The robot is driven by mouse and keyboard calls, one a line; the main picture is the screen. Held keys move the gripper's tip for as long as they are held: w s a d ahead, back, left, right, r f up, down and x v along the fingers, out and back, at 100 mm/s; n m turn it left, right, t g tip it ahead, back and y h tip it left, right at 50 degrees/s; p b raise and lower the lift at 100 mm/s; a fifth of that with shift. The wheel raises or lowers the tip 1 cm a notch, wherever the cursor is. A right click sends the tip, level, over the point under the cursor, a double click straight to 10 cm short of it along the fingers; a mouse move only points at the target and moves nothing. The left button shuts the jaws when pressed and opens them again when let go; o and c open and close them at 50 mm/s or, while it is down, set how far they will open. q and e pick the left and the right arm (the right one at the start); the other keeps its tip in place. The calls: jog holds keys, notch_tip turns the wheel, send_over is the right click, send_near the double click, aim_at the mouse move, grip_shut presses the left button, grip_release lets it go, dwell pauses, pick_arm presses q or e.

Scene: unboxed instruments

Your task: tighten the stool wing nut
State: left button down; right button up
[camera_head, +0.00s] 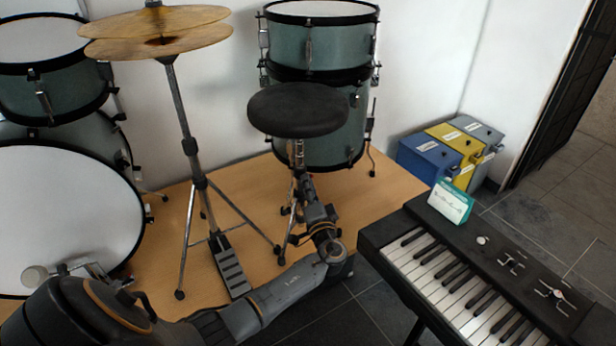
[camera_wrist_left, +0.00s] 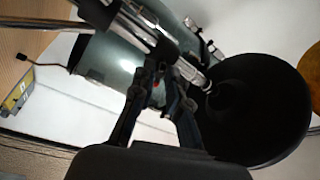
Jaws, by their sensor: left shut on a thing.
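The drum stool has a round black seat (camera_head: 300,110) on a chrome post (camera_head: 297,152), standing upright on its tripod legs. In the left wrist view the underside of the seat (camera_wrist_left: 255,110) and the post (camera_wrist_left: 192,72) cross the picture beyond my fingers. My left gripper (camera_head: 307,188) reaches the post below the seat. In the left wrist view its fingertips (camera_wrist_left: 163,68) close together at the dark collar (camera_wrist_left: 145,28) on the post, shut on the wing nut there. The wing nut itself is hidden between the fingers. My right gripper is not in view.
A cymbal stand (camera_head: 178,110) with a pedal (camera_head: 229,266) stands left of the stool. Green drums (camera_head: 318,45) stand close behind it. A keyboard (camera_head: 470,275) with a small card (camera_head: 451,202) is at the right. Blue, yellow and grey boxes (camera_head: 428,160) sit by the wall.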

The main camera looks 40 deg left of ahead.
pick_arm(q)
jog(key=shift+f, duration=0.1)
jog(key=m+p, duration=0.2)
jog(key=r+m+h+p, duration=0.1)
jog(key=p, duration=0.2)
jog(key=shift+m+p, duration=0.3)
jog(key=shift+m, duration=0.1)
jog(key=c, duration=1.5)
grip_release()
jog(key=shift+f+b, duration=0.35)
jog(key=shift+o, duration=0.7)
jog(key=shift+r, duration=0.1)
jog(key=v, duration=0.6)
jog(key=shift+p, duration=0.45)
